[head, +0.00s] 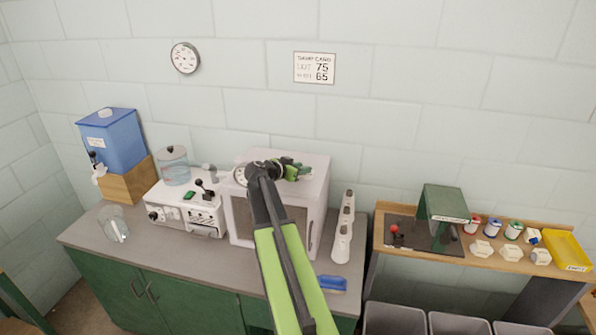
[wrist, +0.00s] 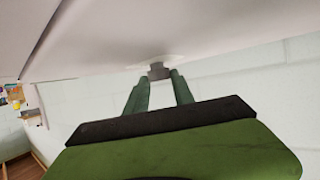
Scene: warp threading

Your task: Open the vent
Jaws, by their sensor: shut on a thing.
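The white box-shaped cabinet (head: 315,205) with a dark front window stands on the counter. In the wrist view, a small grey knob (wrist: 158,70) on a pale round base sticks out from a white surface of it; it looks like the vent control. My gripper (wrist: 160,83) has its two green fingers on either side of this knob and is shut on it. In the head view, my gripper (head: 292,171) is over the top of the cabinet, and my arm hides part of the front. The knob cannot be made out there.
A white control unit (head: 187,208) stands to the left, and a white strip with round knobs (head: 343,230) to the right. A blue item (head: 332,284) lies at the counter's front. Left front counter is mostly clear.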

